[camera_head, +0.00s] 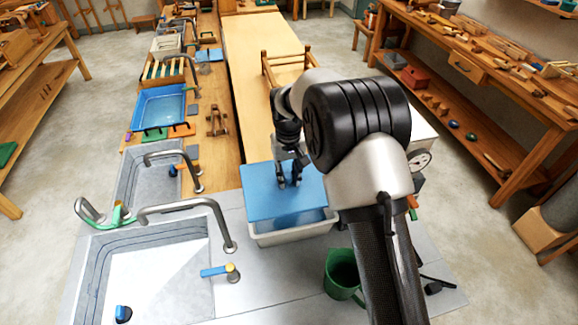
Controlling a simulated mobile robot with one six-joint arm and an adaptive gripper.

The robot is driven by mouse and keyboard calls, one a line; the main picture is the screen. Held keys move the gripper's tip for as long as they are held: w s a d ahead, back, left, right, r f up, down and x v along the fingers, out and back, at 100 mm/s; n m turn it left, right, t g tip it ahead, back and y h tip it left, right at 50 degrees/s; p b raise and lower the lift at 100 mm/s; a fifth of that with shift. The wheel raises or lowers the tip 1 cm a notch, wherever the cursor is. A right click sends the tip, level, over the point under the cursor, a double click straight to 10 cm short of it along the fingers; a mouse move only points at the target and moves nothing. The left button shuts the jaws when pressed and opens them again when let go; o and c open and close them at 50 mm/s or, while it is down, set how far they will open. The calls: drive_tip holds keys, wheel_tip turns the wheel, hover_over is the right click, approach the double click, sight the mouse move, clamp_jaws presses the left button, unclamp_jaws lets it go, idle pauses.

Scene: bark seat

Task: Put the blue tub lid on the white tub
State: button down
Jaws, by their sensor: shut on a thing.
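The blue tub lid (262,198) is a flat rectangular plate over the worktop at the middle of the view. My gripper (288,183) points down at its middle and is shut on it; the exact grip point is small and partly hidden by the fingers. The white tub (285,238) stands on the grey counter below and nearer than the lid. Its near wall and right near corner show, with a blue area inside its near part. The lid covers its far part from view. I cannot tell whether lid and tub touch.
A sink (150,265) with curved taps lies left of the tub. A green mug (343,275) stands near the tub's front right. A blue tray (160,108) sits on the left bench. A wooden rack (283,65) stands behind the lid on the long wooden top.

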sight(288, 186)
drive_tip(key=shift+s+f+b, duration=0.25)
drive_tip(key=shift+f+b, duration=0.05)
drive_tip(key=shift+f, duration=0.2)
drive_tip(key=shift+w+f+b, duration=0.1)
drive_tip(key=shift+f+b, duration=1.65)
drive_tip(key=shift+f, duration=1.1)
drive_tip(key=shift+f, duration=0.6)
drive_tip(key=c, duration=1.3)
unclamp_jaws()
drive_tip(key=shift+o, duration=0.7)
drive_tip(key=shift+o, duration=1.1)
drive_tip(key=shift+r, duration=0.15)
drive_tip(key=shift+r+p, duration=2.1)
drive_tip(key=shift+r, duration=1.35)
